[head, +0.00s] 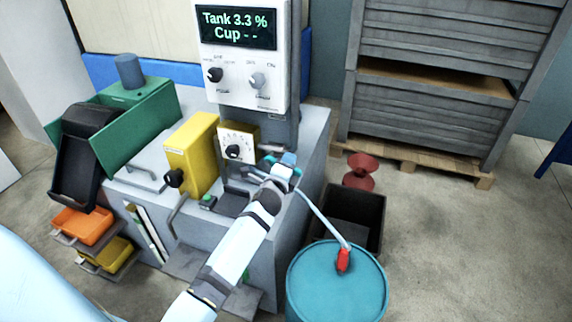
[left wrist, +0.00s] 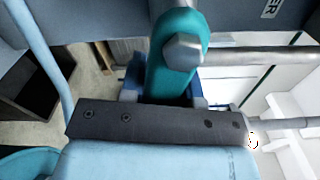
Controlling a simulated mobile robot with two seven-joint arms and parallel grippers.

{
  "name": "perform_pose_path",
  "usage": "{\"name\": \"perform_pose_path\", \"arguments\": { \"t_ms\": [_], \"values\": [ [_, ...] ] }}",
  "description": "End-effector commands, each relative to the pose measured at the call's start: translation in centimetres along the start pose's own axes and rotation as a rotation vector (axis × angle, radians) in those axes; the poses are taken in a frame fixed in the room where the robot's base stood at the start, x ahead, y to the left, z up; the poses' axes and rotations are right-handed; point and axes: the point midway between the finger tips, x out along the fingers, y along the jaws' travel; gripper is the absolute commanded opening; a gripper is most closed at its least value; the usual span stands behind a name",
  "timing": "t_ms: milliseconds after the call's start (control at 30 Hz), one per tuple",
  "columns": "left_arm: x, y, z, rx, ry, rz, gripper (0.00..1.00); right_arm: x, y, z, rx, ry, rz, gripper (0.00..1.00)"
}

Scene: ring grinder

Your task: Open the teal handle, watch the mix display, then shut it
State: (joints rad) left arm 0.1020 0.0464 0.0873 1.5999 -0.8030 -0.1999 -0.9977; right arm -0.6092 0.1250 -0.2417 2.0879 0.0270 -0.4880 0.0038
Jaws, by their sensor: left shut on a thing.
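The teal handle (head: 289,158) is at the right side of the grey machine, mostly hidden by my left arm in the head view. My left gripper (head: 281,168) is shut on it. In the left wrist view the teal handle (left wrist: 172,62) runs between the two fingers, beside a grey hex bolt head and a metal rod. The mix display (head: 236,28) reads "Tank 3.3 %" and "Cup - -" in green on black. My right gripper is not in view.
A teal drum (head: 335,285) with a red-tipped hose stands at front right, beside a black bin (head: 350,220). A yellow box (head: 192,155) and a dial panel (head: 236,145) sit on the machine. The floor at right is clear.

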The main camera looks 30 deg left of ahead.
Motion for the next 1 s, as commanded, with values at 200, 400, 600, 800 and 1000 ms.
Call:
{"name": "perform_pose_path", "arguments": {
  "t_ms": [200,400,600,800,1000],
  "values": [
    [0.01,-0.62,0.08,-0.1,-0.001,0.0,0.0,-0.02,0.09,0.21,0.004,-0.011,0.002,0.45],
    [0.01,-0.8,0.1,-0.144,-0.001,0.001,0.0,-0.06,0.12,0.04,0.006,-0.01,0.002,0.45],
    [0.01,-0.82,0.1,-0.155,-0.001,0.001,0.0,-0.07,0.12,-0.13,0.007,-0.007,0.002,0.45],
    [0.01,-0.81,0.11,-0.154,-0.001,0.001,0.0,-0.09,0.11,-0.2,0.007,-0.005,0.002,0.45],
    [0.01,-0.81,0.11,-0.153,-0.001,0.001,0.55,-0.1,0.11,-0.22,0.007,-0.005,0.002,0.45]
  ]
}}
